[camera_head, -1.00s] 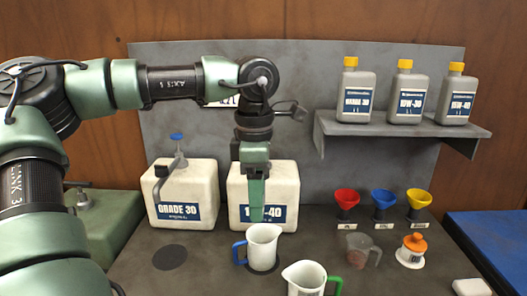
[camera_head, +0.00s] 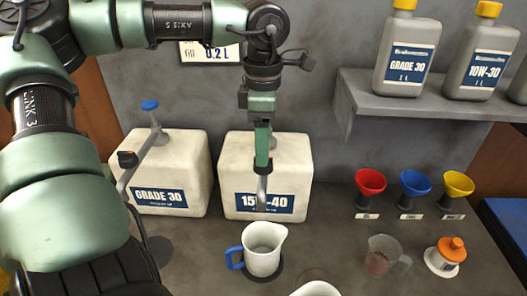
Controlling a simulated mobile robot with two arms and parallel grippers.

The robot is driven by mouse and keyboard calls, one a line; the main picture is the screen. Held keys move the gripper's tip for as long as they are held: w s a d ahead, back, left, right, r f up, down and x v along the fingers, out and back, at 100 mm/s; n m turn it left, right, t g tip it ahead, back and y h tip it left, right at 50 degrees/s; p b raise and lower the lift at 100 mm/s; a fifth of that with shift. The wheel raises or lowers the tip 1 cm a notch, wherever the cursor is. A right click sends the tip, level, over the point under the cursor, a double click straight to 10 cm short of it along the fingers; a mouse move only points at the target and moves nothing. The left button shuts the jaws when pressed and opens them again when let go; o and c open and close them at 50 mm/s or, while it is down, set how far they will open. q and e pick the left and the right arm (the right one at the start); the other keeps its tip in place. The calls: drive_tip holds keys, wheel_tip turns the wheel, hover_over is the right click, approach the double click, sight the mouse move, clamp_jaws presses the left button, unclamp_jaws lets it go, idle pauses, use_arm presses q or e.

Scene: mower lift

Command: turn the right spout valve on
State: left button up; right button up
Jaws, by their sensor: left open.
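The right container (camera_head: 236,180), white with a blue "15W-40" label, stands on the bench against the grey panel. Its grey spout (camera_head: 262,190) shows in front of the label. The top of this spout and its valve are hidden behind my left gripper. My left gripper (camera_head: 262,160) points down in front of the container's upper part, over the spout. It is open, seen edge-on; whether it touches the valve cannot be told. A white jug with a blue handle (camera_head: 263,245) stands below the spout. My right gripper is out of view.
The left "GRADE 30" container (camera_head: 185,165) has a spout with a blue-topped valve (camera_head: 149,105). A shelf (camera_head: 400,108) with grey bottles is at the upper right. Red, blue and yellow funnels (camera_head: 415,185), a clear cup (camera_head: 380,258) and an orange-topped container (camera_head: 450,250) stand right.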

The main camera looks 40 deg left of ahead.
use_arm(q)
wheel_tip(320, 180, down, 4)
drive_tip(key=shift+w+a+r+p, duration=0.1)
drive_tip(key=shift+a+p, duration=0.05)
drive_tip(key=shift+p, duration=0.25)
drive_tip(key=shift+w+f, duration=0.1)
drive_tip(key=shift+f, duration=0.35)
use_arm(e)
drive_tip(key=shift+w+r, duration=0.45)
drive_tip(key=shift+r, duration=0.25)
